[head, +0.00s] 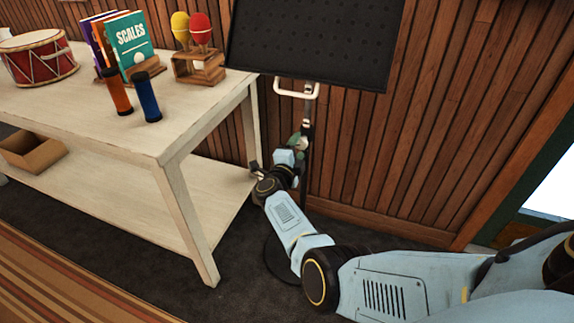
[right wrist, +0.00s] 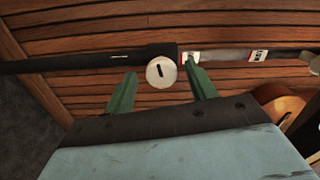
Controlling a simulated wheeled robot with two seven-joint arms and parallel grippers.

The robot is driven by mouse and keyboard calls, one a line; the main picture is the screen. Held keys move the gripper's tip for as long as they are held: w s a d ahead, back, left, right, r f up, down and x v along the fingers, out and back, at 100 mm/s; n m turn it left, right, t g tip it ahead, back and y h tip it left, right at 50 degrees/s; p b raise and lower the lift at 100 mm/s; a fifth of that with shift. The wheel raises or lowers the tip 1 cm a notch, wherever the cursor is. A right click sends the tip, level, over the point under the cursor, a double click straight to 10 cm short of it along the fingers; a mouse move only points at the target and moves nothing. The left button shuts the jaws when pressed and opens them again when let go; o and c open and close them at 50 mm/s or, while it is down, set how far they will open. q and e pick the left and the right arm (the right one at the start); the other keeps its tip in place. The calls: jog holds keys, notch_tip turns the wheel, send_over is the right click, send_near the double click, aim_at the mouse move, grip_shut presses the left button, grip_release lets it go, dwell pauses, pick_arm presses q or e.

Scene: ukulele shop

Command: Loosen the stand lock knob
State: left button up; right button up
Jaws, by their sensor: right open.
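The music stand has a black desk (head: 312,40) and a thin upright pole (head: 308,118) in front of the wood wall. In the right wrist view its dark tube (right wrist: 95,62) and a metal section (right wrist: 225,56) run across the picture. The pale round lock knob (right wrist: 160,72), with a dark slot mark, sits where they meet. My right gripper (right wrist: 163,74) is open, its two green fingers apart on either side of the knob; I cannot tell whether they touch it. In the head view my right gripper (head: 299,142) is at the pole, and the knob is not clearly visible.
A pale table (head: 150,140) stands left of the stand, its corner close to my right arm. It holds a drum (head: 38,58), books, shakers and maracas. A cardboard box (head: 33,152) is on its shelf. An orange-brown instrument body (right wrist: 278,106) shows at the wrist view's right.

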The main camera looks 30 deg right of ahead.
pick_arm(q)
jog(key=s+a+f+p, duration=0.1)
jog(key=a+f+p, duration=0.2)
jog(key=f, duration=0.6)
jog(key=shift+a+f+g+y+p, duration=0.3)
jog(key=shift+a+y+p, duration=0.1)
jog(key=shift+a, duration=0.25)
pick_arm(e)
jog(key=v, duration=1.2)
jog(key=shift+s, duration=0.1)
